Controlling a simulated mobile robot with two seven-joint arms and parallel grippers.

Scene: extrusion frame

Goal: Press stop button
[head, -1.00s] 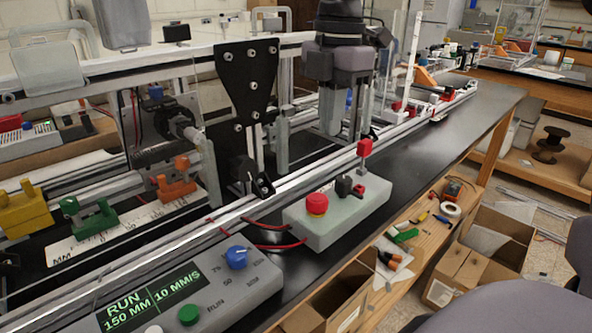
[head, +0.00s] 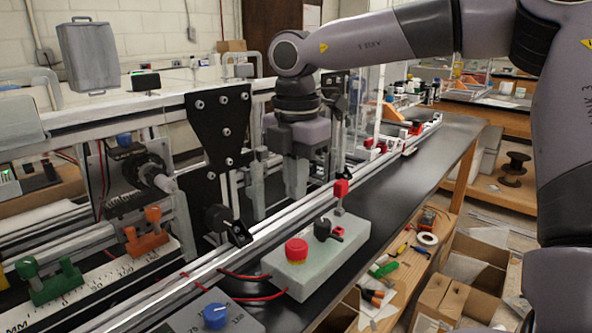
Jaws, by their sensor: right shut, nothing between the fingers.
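The red mushroom stop button (head: 296,250) sits on the left part of a pale grey-green box (head: 335,268) in front of the aluminium rail. A black lever switch stands beside it on the box. My right gripper (head: 296,192) points down, shut and empty, above and behind the button in the picture, apart from it. Its fingertips appear near the rail; their exact height over the box is hard to tell. My left gripper is not in view.
The extrusion rail (head: 270,236) runs diagonally behind the box. A black plate (head: 215,125) stands left of my gripper. A red block on a post (head: 340,188) rises behind the box. A blue knob (head: 215,315) is at the bottom. Dark bench top lies clear to the right.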

